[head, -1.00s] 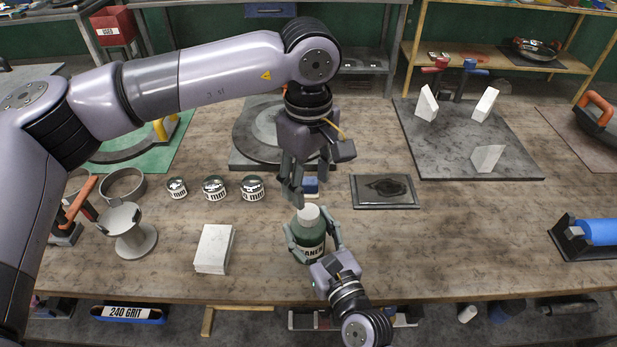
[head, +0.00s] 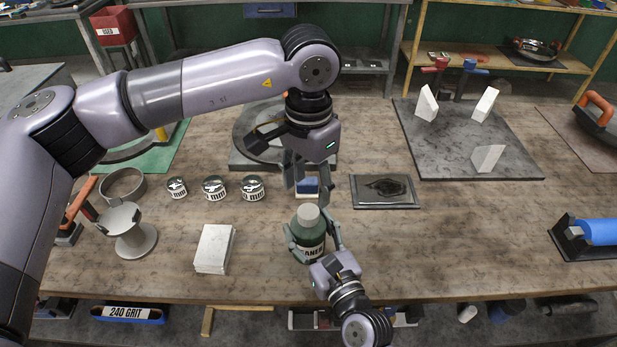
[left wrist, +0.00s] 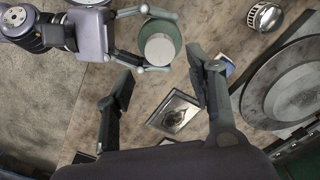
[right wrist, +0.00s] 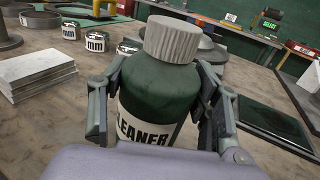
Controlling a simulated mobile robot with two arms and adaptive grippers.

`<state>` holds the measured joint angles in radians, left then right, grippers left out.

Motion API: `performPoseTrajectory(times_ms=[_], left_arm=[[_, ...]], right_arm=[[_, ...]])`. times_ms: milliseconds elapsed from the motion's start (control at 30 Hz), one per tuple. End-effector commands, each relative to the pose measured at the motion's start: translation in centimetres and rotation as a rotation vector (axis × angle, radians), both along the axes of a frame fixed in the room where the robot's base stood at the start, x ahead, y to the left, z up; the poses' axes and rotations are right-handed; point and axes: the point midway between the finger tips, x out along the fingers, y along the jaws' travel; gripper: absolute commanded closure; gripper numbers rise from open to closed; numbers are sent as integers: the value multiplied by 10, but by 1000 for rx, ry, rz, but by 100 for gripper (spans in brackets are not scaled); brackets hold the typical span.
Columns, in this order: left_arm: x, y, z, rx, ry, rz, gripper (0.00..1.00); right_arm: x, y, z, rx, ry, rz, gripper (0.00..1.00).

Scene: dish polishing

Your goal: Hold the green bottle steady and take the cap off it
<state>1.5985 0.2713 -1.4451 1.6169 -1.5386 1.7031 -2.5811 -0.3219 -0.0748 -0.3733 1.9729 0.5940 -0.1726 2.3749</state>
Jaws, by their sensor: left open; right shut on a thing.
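The green bottle (head: 309,242) stands upright near the front edge of the table, with its pale ribbed cap (head: 308,212) on top. In the right wrist view the bottle (right wrist: 155,97) shows a CLEANER label, and the cap (right wrist: 172,38) sits on its neck. My right gripper (head: 316,240) is shut on the bottle's body, one finger on each side. My left gripper (head: 304,188) is open and empty, above and behind the bottle. In the left wrist view its fingers (left wrist: 160,92) are wide apart, and the cap (left wrist: 159,48) lies just beyond them.
Several tins (head: 214,188) and a stack of white tiles (head: 214,248) stand to the left. A dark framed plate (head: 384,191) lies to the right. The table right of the bottle is mostly clear.

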Motion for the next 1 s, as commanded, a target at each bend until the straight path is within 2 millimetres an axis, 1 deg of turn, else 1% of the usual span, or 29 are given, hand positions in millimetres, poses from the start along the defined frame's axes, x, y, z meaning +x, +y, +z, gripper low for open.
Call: performPoseTrajectory(times_ms=[300, 500, 600, 833, 1000], left_arm=[[-1, 1, -49, 1, 4, 3, 50], [0, 1, -68, 1, 2, 4, 50], [0, 1, -72, 0, 1, 4, 50], [0, 1, -72, 0, 1, 4, 50], [0, 1, -72, 0, 1, 4, 61]], right_arm=[[0, 0, 0, 1, 0, 0, 100], [0, 0, 0, 1, 0, 0, 100], [0, 0, 0, 1, 0, 0, 100], [0, 0, 0, 1, 0, 0, 100], [0, 0, 0, 1, 0, 0, 100]])
